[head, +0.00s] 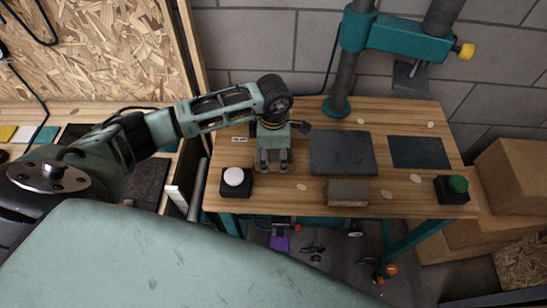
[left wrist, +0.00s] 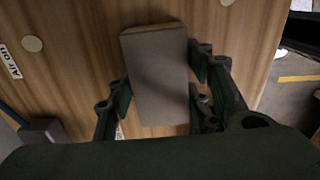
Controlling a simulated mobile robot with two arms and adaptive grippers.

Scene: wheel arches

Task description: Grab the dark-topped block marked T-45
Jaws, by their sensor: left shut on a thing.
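My left gripper (head: 273,164) points down over the left half of the wooden workbench. In the left wrist view its fingers (left wrist: 167,100) are shut on a block (left wrist: 158,75) with a dark grey top and a thin tan side. In the head view the gripper mostly hides this block. A second block (head: 348,193) with a dark top and brownish front stands near the bench's front edge, apart from the gripper. No T-45 marking can be read on either block. My right gripper is not in view.
The bench (head: 395,197) carries a white button box (head: 235,181) left of the gripper and a green button box (head: 456,187) at the right. A dark slate mat (head: 342,152) and a darker mat (head: 418,152) lie flat. A teal press stand (head: 340,104) rises at the back.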

